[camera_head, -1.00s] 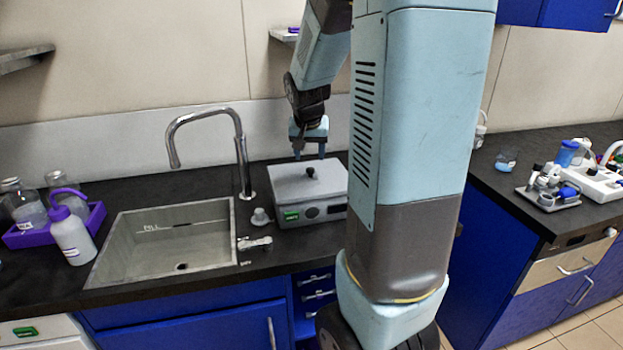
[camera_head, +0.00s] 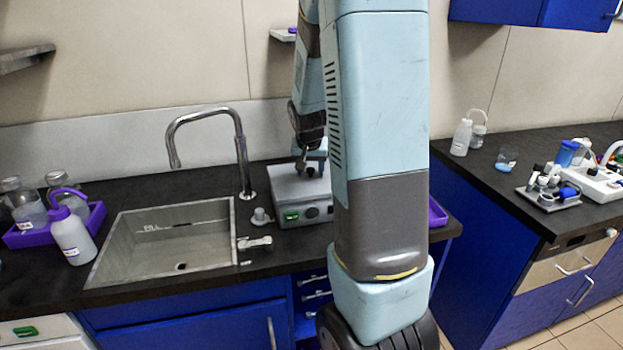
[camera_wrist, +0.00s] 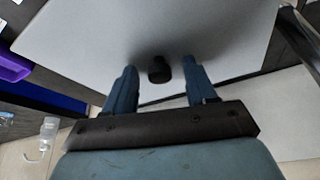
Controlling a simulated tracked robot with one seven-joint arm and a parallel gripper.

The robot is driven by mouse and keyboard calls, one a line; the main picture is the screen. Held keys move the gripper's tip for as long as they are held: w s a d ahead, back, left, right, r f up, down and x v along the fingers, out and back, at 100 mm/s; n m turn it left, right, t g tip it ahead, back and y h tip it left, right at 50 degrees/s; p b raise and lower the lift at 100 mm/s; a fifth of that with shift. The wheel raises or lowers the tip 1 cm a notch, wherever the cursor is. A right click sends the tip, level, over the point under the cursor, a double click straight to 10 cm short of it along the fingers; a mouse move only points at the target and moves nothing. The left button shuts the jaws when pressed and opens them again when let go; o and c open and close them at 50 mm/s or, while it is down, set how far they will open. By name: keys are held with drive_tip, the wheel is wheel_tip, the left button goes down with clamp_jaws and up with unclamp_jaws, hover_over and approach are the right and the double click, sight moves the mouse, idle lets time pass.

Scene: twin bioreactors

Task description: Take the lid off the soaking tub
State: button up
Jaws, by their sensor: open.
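The soaking tub (camera_head: 306,213) is a grey box with a green display on the counter, right of the sink. Its flat grey lid (camera_head: 288,183) is on top and fills much of the wrist view (camera_wrist: 110,35). The lid's black knob (camera_wrist: 159,70) lies between the fingertips of my gripper (camera_wrist: 160,78) in the wrist view. Both fingers are apart from the knob, with a gap on each side. In the head view my arm hides the right part of the tub, the knob and most of my gripper (camera_head: 311,168).
A sink (camera_head: 165,245) with a tall curved tap (camera_head: 240,150) is left of the tub. A purple tray (camera_head: 437,213) shows right of my arm. A purple rack with bottles (camera_head: 25,235) stands far left. The right counter holds bottles and instruments.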

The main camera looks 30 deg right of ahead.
drive_tip(key=shift+c, duration=0.2)
clamp_jaws()
idle(0.3)
drive_tip(key=shift+r, duration=0.1)
